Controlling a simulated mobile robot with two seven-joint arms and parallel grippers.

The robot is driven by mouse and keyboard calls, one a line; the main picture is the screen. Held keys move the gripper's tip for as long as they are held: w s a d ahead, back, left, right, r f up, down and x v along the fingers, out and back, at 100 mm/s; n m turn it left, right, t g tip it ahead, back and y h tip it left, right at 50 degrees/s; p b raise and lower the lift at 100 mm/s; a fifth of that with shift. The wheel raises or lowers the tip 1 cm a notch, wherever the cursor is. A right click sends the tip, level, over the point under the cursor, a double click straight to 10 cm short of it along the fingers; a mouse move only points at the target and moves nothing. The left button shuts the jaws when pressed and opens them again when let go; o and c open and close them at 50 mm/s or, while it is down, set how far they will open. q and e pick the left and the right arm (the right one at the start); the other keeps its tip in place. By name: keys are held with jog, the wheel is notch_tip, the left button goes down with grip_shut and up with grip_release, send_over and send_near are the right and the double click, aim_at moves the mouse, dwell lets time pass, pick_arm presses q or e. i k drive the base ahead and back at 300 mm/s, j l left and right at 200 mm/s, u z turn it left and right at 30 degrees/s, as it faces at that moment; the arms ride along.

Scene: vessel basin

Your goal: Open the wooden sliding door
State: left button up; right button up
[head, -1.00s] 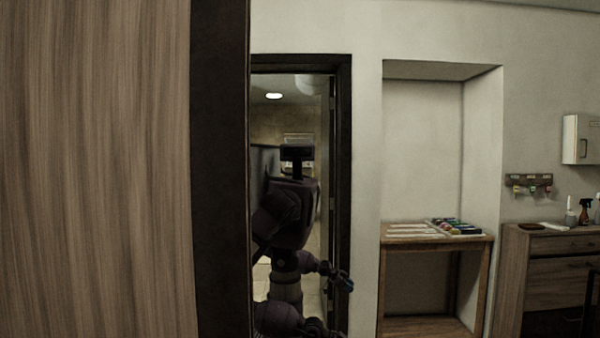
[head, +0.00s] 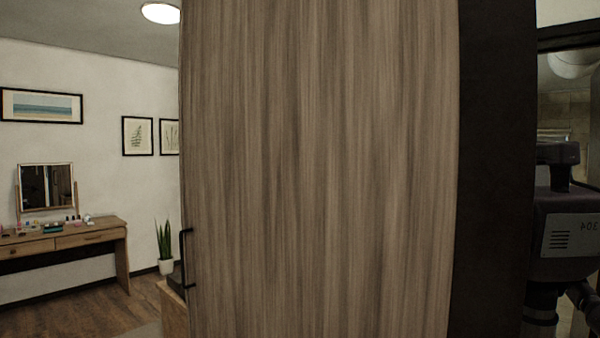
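The wooden sliding door (head: 320,170) is a tall, grey-brown grained panel that fills the middle of the head view, very close to me. A black bar handle (head: 184,258) shows at its left edge, seen nearly side-on. A room is visible past this left edge. A dark vertical band (head: 495,170) borders the panel on the right. The door's top and bottom are out of view. Neither of my grippers is in view.
A mirror (head: 565,110) at the far right reflects part of my body. At left stand a wooden dressing table (head: 95,238) with a small mirror (head: 46,187) and a potted plant (head: 165,247). Wood floor (head: 75,310) is clear near the table.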

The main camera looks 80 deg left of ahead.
aim_at(352, 168)
jog(key=u, duration=2.65)
